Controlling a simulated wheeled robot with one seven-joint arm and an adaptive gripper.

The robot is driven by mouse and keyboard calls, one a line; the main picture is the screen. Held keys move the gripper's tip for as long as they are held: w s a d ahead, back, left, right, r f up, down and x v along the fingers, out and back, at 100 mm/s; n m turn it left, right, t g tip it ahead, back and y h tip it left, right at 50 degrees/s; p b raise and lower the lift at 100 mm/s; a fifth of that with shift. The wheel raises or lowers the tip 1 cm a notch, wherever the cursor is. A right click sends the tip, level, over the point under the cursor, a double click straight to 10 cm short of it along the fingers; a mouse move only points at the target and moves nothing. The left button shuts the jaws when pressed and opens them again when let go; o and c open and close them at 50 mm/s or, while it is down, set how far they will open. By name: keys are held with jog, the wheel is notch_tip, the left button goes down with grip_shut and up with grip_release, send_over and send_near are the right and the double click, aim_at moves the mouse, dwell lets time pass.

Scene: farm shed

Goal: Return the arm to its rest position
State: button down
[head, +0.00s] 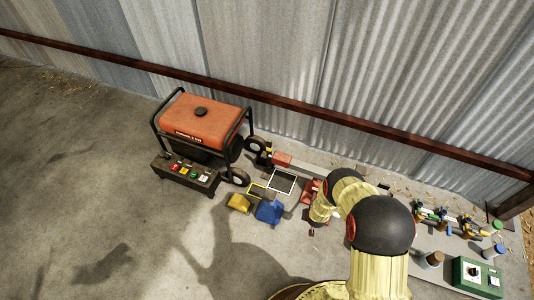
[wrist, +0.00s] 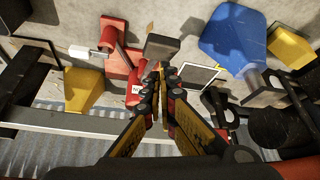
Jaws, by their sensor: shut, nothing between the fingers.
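My arm rises from the bottom right of the head view, with cream links and dark round joints. It hides part of the ground behind it. My gripper (wrist: 163,78) shows in the wrist view with its two fingers together and nothing visible between them. Just beyond the fingertips are a red fixture (wrist: 118,62) and a grey block (wrist: 162,46). The picture does not settle whether the fingers touch either one. In the head view the gripper is mostly hidden by the arm.
An orange generator (head: 199,120) stands left of the arm, with a button box (head: 186,174) before it. A blue piece (head: 269,211) and a yellow piece (head: 239,202) lie nearby. Several valves and a green switch box (head: 477,277) are at right. The concrete floor at left is clear.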

jog(key=shift+x, duration=1.2)
